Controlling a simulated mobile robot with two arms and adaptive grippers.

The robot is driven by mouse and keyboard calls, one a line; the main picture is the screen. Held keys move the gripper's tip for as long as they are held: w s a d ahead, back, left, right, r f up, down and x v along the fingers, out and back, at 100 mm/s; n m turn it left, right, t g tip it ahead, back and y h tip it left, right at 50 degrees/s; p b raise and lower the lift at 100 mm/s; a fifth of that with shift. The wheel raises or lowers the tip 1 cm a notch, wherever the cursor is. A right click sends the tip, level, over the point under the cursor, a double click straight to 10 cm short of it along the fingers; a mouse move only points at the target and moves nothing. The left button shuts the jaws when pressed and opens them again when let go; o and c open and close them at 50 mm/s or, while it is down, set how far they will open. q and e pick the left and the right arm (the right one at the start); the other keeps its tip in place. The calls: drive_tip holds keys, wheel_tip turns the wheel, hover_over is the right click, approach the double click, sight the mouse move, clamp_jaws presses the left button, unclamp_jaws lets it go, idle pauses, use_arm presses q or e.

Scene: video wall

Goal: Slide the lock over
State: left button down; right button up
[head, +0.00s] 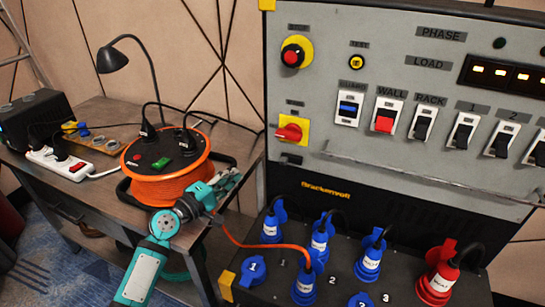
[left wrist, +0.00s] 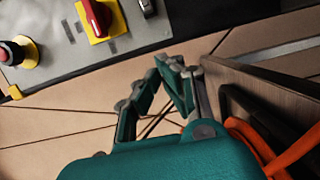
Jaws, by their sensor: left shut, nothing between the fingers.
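A small dark latch with a light edge, which looks like the lock, sits on the grey panel (head: 390,170) just below the red rotary switch (head: 289,132) on its yellow plate. In the left wrist view, the latch (left wrist: 147,8) is at the top, beside the red switch (left wrist: 97,17). My teal left gripper (head: 232,178) is shut and empty. It is left of and below the latch, apart from the panel, in front of the orange cable reel (head: 165,188). Its fingers (left wrist: 172,64) point toward the panel's lower edge. My right gripper is not in view.
A red push button (head: 292,56) is above the rotary switch. Several blue plugs and a red plug (head: 438,275) stand on the black ledge below the panel. The wooden bench (head: 103,108) holds a lamp (head: 112,58) and a power strip (head: 75,165).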

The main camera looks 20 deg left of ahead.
sight(283, 162)
use_arm(q)
drive_tip(key=w+d, duration=0.1)
drive_tip(key=w, duration=0.2)
drive_tip(key=w+d+p, duration=0.1)
drive_tip(key=w+d, duration=0.1)
drive_tip(key=w, duration=0.1)
drive_tip(key=w+d+p, duration=0.1)
drive_tip(key=w+d, duration=0.1)
drive_tip(key=w, duration=0.1)
drive_tip(key=shift+w+d+r, duration=0.15)
drive_tip(key=shift+d+r, duration=0.05)
drive_tip(key=shift+r, duration=0.1)
drive_tip(key=shift+d, duration=0.5)
drive_tip(key=shift+f, duration=0.1)
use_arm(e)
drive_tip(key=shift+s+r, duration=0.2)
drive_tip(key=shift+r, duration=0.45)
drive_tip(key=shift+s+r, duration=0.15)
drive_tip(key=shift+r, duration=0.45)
use_arm(q)
drive_tip(key=d+p, duration=0.1)
drive_tip(key=d, duration=0.3)
drive_tip(key=shift+d+p, duration=0.2)
drive_tip(key=shift+p, duration=0.15)
drive_tip(key=shift+a, duration=0.1)
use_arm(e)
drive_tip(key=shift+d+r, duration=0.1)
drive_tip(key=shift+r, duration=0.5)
